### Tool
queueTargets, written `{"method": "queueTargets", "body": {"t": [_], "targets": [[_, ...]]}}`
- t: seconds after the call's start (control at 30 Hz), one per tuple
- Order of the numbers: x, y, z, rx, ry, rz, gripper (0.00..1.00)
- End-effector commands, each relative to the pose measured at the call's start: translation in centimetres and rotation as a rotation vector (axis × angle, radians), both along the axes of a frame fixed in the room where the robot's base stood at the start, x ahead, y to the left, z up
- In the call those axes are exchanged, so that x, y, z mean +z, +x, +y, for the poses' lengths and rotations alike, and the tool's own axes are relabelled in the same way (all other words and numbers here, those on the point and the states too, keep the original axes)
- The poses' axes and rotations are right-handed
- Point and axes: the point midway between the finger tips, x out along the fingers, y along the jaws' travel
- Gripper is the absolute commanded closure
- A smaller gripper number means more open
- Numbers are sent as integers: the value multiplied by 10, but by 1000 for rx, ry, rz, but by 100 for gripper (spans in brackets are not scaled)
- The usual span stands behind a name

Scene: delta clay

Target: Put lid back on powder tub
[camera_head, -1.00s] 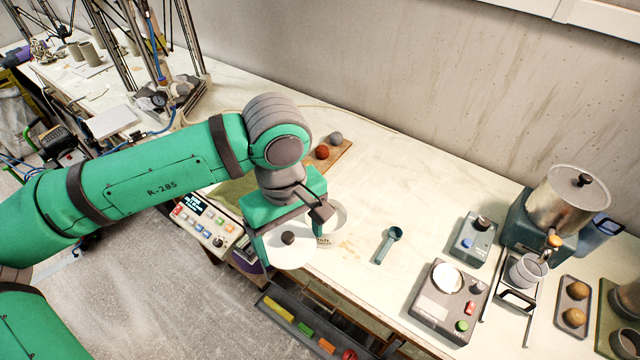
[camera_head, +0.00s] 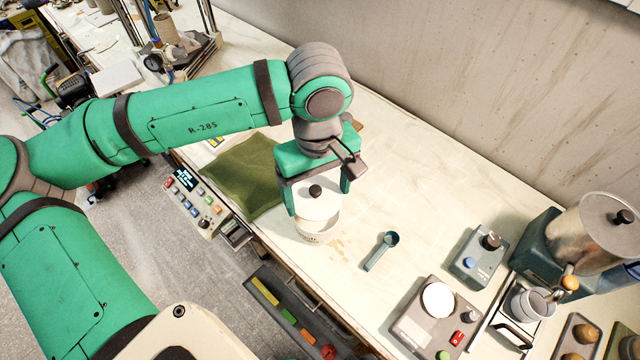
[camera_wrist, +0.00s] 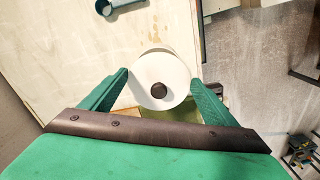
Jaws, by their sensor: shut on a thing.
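My gripper (camera_head: 317,200) is shut on the white round lid (camera_head: 312,206), which has a dark knob in its middle. One finger is on each side of the lid. The powder tub (camera_head: 316,233), white with small print, stands on the bench directly below the lid. The lid hides most of the tub's mouth, and I cannot tell whether the lid touches the rim. In the wrist view the lid (camera_wrist: 166,86) lies between the fingertips, with a thin edge of pale tub behind it.
A teal scoop (camera_head: 381,250) lies on the bench right of the tub. A green mat (camera_head: 245,175) lies to the left, by a button panel (camera_head: 190,200). A scale (camera_head: 436,315) stands at the front right.

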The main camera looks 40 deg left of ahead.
Motion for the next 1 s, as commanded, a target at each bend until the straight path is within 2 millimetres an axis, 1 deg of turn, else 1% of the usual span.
{"method": "queueTargets", "body": {"t": [0.5, 0.73, 1.0], "targets": [[-42, 0, -1, -1, -2, 0, 40], [-51, 0, -1, -1, -2, -1, 40], [-53, 0, 0, -1, 0, -1, 40]]}}
